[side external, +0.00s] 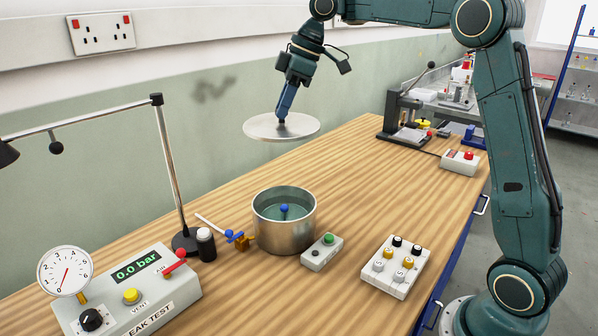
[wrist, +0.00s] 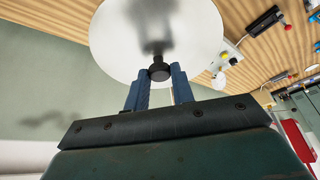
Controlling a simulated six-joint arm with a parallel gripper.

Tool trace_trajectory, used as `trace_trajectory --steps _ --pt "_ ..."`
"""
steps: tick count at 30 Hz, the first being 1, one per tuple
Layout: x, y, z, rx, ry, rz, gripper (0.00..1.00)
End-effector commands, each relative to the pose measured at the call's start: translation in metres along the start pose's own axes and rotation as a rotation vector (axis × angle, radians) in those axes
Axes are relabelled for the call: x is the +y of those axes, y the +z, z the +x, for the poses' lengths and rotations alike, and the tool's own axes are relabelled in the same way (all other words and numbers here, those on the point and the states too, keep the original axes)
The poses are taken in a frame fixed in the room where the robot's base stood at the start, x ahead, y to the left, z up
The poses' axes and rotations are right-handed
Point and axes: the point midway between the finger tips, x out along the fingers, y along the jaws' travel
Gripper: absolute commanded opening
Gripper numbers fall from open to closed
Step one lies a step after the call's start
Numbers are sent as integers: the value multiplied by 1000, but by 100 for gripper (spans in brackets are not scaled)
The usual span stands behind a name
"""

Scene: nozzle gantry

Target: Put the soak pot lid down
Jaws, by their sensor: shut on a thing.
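The soak pot lid (side external: 262,127) is a flat grey disc with a dark knob at its centre. My gripper (side external: 283,118) is shut on that knob and holds the lid roughly level in the air, above and behind the pot. In the wrist view the lid (wrist: 110,40) shows as a pale disc, with the dark knob between the blue fingers of my gripper (wrist: 160,75). The soak pot (side external: 285,235) is a metal cylinder standing open on the bench. It holds greenish liquid, and a blue-topped piece (side external: 284,208) stands inside it.
A small box with a green button (side external: 328,239) is right of the pot. A tray of small parts (side external: 397,267) is farther right. A leak test box (side external: 130,296) and a lamp post (side external: 172,170) stand left. Bare bench (side external: 350,175) lies behind and right of the pot.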

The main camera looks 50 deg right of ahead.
Motion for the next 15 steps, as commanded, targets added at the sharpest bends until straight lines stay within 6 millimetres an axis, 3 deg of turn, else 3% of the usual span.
trace_trajectory --steps 10,15 --pt "2 1 1 1 0 0 0" --pt "14 7 10 2 -3 4 0"
